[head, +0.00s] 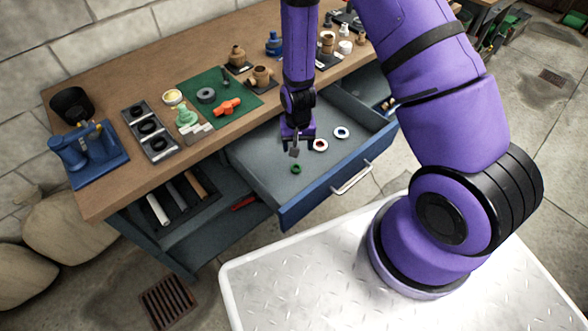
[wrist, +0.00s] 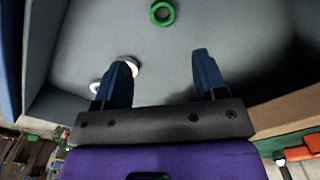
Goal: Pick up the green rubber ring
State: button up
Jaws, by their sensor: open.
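The green rubber ring (head: 296,169) lies flat on the grey floor of the open drawer (head: 262,176), towards the drawer's front left. In the wrist view the green ring (wrist: 162,13) is at the top edge, ahead of and between the fingertips. My gripper (head: 296,150) hangs over the drawer, pointing down, just behind the ring in the head view. In the wrist view my gripper (wrist: 168,75) has its two blue fingers spread with nothing between them. The gripper and the ring are apart.
A white ring with a red centre (head: 320,145) and a white ring with a blue centre (head: 341,132) lie in the drawer to the right. The drawer walls and blue front (head: 310,202) bound the space. The workbench (head: 105,185) above holds a green mat (head: 240,108) and several parts.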

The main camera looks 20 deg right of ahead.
aim_at(296, 169)
jog(key=shift+a+f, duration=0.15)
jog(key=shift+f, duration=2.45)
jog(key=shift+a+f, duration=0.1)
jog(key=shift+f, duration=2.45)
jog(key=c, duration=1)
